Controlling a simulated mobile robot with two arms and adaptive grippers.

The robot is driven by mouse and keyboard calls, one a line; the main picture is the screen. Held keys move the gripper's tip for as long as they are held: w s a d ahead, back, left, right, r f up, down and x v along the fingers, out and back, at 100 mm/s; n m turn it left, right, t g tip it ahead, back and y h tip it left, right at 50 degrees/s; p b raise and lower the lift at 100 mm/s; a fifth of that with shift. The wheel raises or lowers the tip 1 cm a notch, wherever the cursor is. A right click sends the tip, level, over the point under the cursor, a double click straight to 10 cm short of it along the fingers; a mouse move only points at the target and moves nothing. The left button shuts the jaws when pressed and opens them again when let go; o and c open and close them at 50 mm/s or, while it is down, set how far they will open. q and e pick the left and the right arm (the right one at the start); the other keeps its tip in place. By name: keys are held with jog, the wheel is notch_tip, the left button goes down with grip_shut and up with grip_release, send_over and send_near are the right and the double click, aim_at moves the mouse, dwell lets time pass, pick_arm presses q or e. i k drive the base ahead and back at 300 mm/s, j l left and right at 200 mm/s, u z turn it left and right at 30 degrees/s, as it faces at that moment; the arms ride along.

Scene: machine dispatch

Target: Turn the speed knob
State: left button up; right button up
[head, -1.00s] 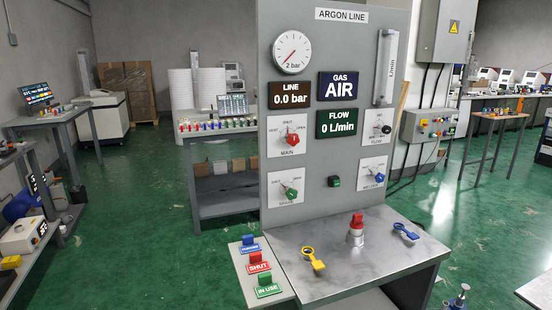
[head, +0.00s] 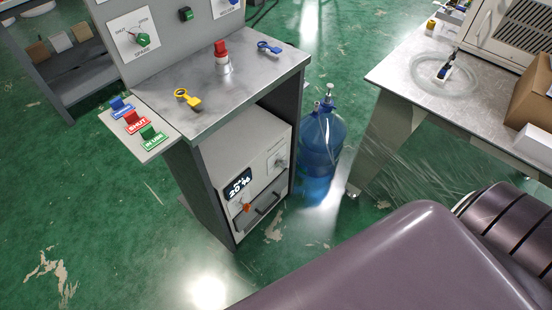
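No knob in view has a readable speed label. A white box unit (head: 262,165) sits in the lower bay of the argon stand, with a dark display (head: 238,183) that reads about 20 %. Below the display is a small orange-red knob (head: 246,207). A grey-white knob (head: 280,163) is on the right of the same face. On the panel above, a green knob (head: 143,40) sits on a white plate, and a blue knob shows only in part at the top edge. Neither gripper is in view.
The stand's metal top (head: 215,85) carries a red-capped fitting (head: 221,50), a yellow tag (head: 187,98) and a blue tag (head: 269,47). A blue water bottle (head: 322,138) stands on the floor right of it. A worktable (head: 410,75) is at right. Green floor is open at left.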

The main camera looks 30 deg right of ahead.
aim_at(284, 164)
jog(key=z, duration=1)
jog(key=l+u, duration=0.3)
jog(key=k+l+u, duration=0.1)
jog(key=l+u, duration=0.2)
jog(key=k+l+u, duration=0.15)
jog(key=l+u, duration=0.15)
jog(key=k+l+u, duration=0.25)
jog(key=l, duration=0.2)
jog(key=i, duration=0.1)
